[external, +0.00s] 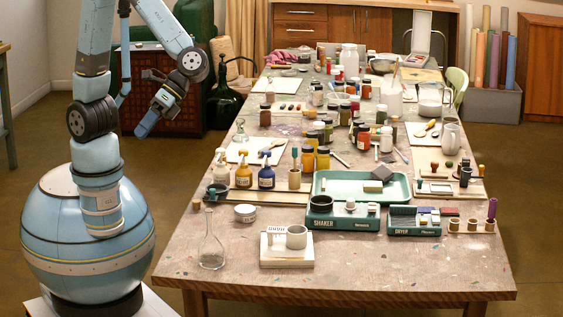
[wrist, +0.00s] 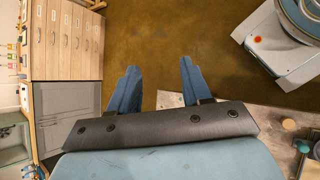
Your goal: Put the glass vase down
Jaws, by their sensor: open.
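A clear glass vessel with a narrow neck and wide base, which looks like the glass vase (external: 212,250), stands upright on the near left part of the table (external: 330,275). My gripper (external: 143,131) is in the air left of the table, well above and apart from the vessel. In the wrist view my gripper (wrist: 158,70) has its two blue fingers spread with nothing between them. The vessel cannot be made out in the wrist view.
A white block with a cup (external: 287,248) is right of the vessel, and a small white bowl (external: 245,213) is behind it. Pump bottles (external: 266,176) and a green tray (external: 340,188) stand farther back. The table's near left corner is clear.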

